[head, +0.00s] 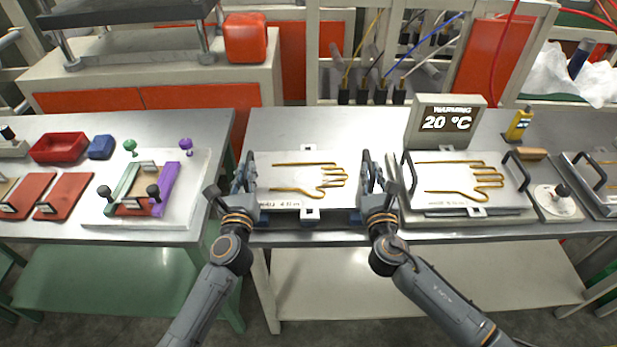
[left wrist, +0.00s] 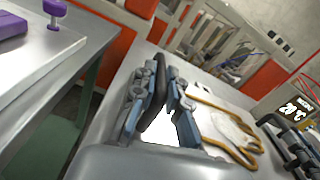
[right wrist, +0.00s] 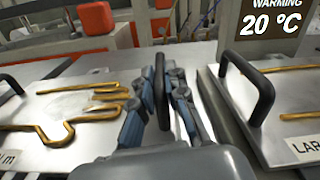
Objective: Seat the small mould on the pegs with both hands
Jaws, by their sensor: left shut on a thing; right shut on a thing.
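The small mould (head: 265,180) is a pale metal plate with a brass hand outline, in the middle of the head view over the metal bench. It has a black handle at each side. My left gripper (head: 244,172) is shut on its left handle, which shows between the fingers in the left wrist view (left wrist: 153,98). My right gripper (head: 371,172) is shut on its right handle, seen between the fingers in the right wrist view (right wrist: 160,90). The pegs cannot be made out. I cannot tell whether the plate rests on anything beneath.
A larger mould (head: 410,190) with black handles lies close to the right of my right gripper. A display (head: 445,121) reading "WARMING 20 °C" stands behind it. A separate table (head: 215,125) with a clamped frame (head: 164,190) and red plates is at the left, across a gap.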

